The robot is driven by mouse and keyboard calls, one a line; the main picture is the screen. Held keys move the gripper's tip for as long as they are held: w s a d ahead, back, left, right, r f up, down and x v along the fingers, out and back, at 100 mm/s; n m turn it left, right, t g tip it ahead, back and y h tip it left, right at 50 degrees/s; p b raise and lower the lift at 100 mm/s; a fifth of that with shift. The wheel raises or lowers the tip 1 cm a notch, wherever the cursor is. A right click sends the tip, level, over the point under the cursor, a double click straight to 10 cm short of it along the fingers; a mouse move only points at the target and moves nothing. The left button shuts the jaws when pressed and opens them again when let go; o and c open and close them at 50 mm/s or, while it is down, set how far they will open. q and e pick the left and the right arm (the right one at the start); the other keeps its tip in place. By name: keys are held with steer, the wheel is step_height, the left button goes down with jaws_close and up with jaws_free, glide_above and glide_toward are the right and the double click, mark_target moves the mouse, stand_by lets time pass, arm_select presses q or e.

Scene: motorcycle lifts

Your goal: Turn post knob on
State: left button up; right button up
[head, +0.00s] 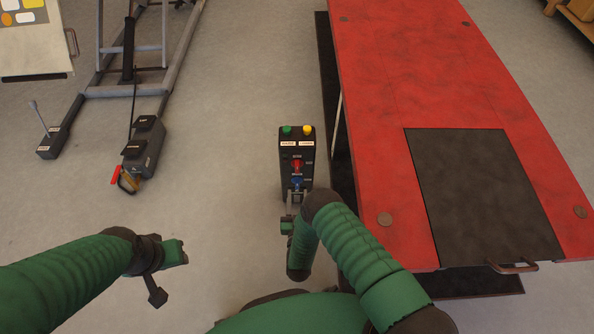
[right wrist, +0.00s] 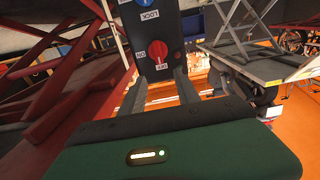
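The post (head: 284,168) is a black control box standing on the floor left of the red lift. It carries a red knob (head: 297,165) above a blue knob (head: 297,182). In the right wrist view, the red knob (right wrist: 158,55) shows with small white labels around it, and the blue knob lies at the top edge beside a LOCK label. My right gripper (head: 294,197) is at the lower part of the post. In the right wrist view its two grey fingers (right wrist: 158,88) are spread, with nothing between them. My left gripper (head: 172,252) is over bare floor, its fingers unclear.
A green button (head: 287,129) and a yellow button (head: 307,129) sit on top of the post. The red lift table (head: 375,90) stands close on the right. A grey lift frame (head: 125,91) with a pedal unit (head: 143,150) is at left. Floor between them is clear.

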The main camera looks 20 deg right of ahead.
mark_target(297, 168)
steer(key=b+x, duration=0.4)
steer(key=x, duration=0.7)
steer(key=shift+w+d+f, duration=0.15)
steer(key=shift+f, duration=0.05)
steer(key=shift+w+r, duration=0.1)
steer(key=shift+w, duration=0.15)
jaws_close()
